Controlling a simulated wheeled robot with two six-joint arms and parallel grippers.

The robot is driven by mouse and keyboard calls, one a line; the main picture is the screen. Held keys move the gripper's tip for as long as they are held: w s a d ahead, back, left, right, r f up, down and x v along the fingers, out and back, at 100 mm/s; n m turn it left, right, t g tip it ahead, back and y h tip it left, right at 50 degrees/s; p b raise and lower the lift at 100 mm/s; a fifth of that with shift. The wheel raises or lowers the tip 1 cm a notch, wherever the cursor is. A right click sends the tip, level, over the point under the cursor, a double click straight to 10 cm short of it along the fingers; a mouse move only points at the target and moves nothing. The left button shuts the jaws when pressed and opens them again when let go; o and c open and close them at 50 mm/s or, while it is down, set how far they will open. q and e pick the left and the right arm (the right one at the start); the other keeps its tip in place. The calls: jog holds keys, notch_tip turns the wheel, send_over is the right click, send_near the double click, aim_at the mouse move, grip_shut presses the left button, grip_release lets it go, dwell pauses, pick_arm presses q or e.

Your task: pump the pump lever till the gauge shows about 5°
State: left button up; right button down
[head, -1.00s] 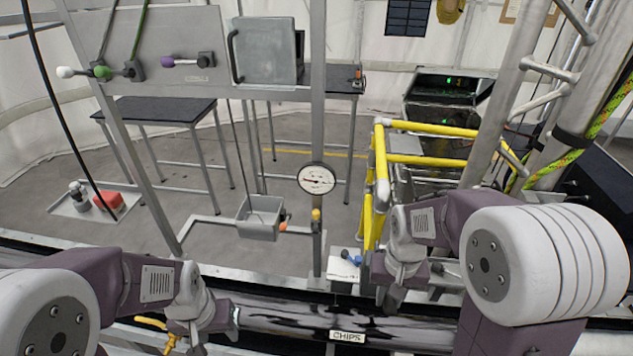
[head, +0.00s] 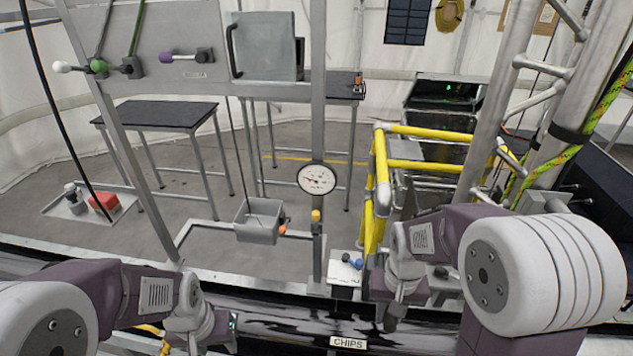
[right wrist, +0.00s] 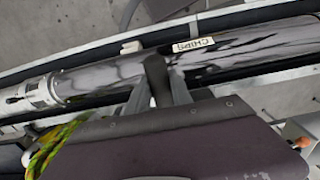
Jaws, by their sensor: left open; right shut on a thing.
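The round white gauge (head: 317,178) is on the upright post, with a dark needle; its marks are too small to read. My right gripper (head: 391,318) is low at right centre in the head view. In the right wrist view its fingers (right wrist: 159,92) are shut on a dark, rounded grip (right wrist: 156,72), which looks like the end of the pump lever. The rest of the lever is hidden by the gripper and arm. My left gripper (head: 190,347) is open at the bottom left, partly cut off by the frame edge.
A dark glossy tube labelled CHIPS (head: 348,342) runs across the front. A grey bin (head: 259,221) hangs left of the gauge post. Yellow railings (head: 381,180) stand behind my right arm.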

jog(key=shift+f+b, duration=1.25)
jog(key=shift+f, duration=0.6)
jog(key=shift+r+p, duration=0.45)
jog(key=shift+p, duration=0.05)
notch_tip(320, 180, up, 2)
jog(key=shift+r+p, duration=0.1)
jog(key=shift+p, duration=0.95)
jog(key=shift+w+d+r+p, duration=0.1)
jog(key=shift+w+r+p, duration=0.05)
jog(key=shift+r+p, duration=0.6)
jog(key=shift+w+r+p, duration=0.1)
jog(key=shift+r+p, duration=0.6)
jog(key=shift+r, duration=0.05)
jog(key=r+p, duration=0.1)
jog(key=w+r+p, duration=0.1)
jog(key=r+p, duration=0.2)
jog(key=p, duration=0.1)
jog(key=shift+w+d+r, duration=0.2)
jog(key=shift+w+r, duration=0.15)
jog(key=shift+f, duration=0.1)
